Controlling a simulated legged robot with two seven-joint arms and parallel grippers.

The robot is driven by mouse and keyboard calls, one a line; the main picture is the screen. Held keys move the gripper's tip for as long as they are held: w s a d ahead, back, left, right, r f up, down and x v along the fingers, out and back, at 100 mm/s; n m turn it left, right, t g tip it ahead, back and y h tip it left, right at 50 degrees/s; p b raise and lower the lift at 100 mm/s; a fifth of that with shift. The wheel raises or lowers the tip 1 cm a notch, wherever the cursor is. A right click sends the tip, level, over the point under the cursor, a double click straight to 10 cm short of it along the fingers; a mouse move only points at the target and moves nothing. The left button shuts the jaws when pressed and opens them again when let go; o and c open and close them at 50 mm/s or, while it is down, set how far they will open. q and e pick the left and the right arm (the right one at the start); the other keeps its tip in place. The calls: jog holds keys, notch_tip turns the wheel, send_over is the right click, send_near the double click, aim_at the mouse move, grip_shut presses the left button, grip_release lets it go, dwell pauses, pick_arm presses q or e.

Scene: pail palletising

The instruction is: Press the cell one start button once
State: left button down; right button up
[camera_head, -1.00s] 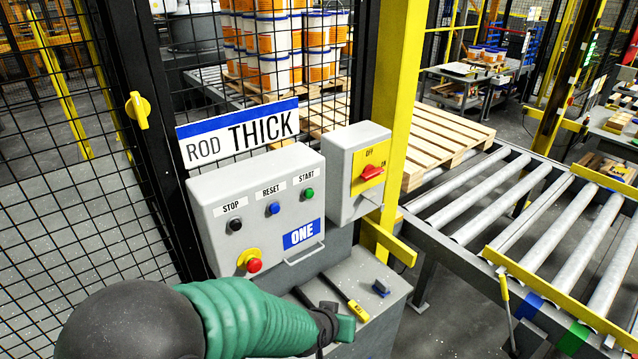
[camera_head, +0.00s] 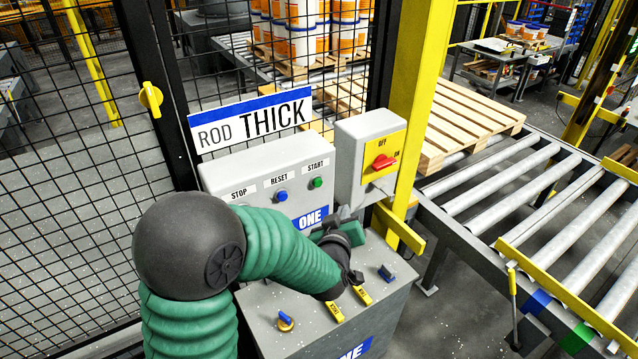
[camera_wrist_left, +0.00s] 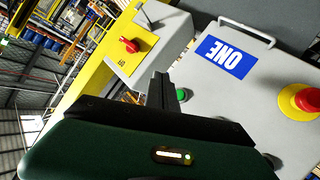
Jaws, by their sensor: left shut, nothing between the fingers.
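The cell one control box (camera_head: 225,178) is grey, with STOP, RESET and START labels and a blue ONE plate (camera_head: 312,219). The green start button (camera_head: 317,183) is at its upper right and looks uncovered. It also shows in the left wrist view (camera_wrist_left: 182,95), just beside my fingers. The blue reset button (camera_head: 281,196) is to its left. My left gripper (camera_head: 348,228) is shut and empty, below and right of the start button. Whether it touches the box cannot be told. My left arm hides the stop button and red mushroom button in the head view; the red one (camera_wrist_left: 307,98) shows in the wrist view.
A grey switch box (camera_head: 352,150) with a red rotary switch (camera_head: 383,161) stands close right of the panel. A pedestal (camera_head: 385,298) with yellow-tagged tools is below. A yellow post (camera_head: 408,90), mesh fence and roller conveyor (camera_head: 500,190) with a wooden pallet (camera_head: 470,115) surround it.

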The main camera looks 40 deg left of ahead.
aim_at(317, 182)
pick_arm(q)
jog(key=w+a, duration=0.3)
jog(key=a, duration=0.5)
jog(key=shift+w+f, duration=0.15)
jog(key=shift+w, duration=0.2)
dwell(1.6)
jog(key=shift+a, duration=0.35)
jog(key=shift+w+a+b, duration=0.25)
jog(key=shift+a+b, duration=0.15)
jog(key=shift+a, duration=0.05)
dwell(0.6)
jog(key=shift+d+r, duration=0.1)
jog(key=shift+r, duration=0.1)
jog(key=shift+s+d, duration=0.35)
jog(key=shift+d, duration=0.4)
jog(key=shift+d, duration=0.1)
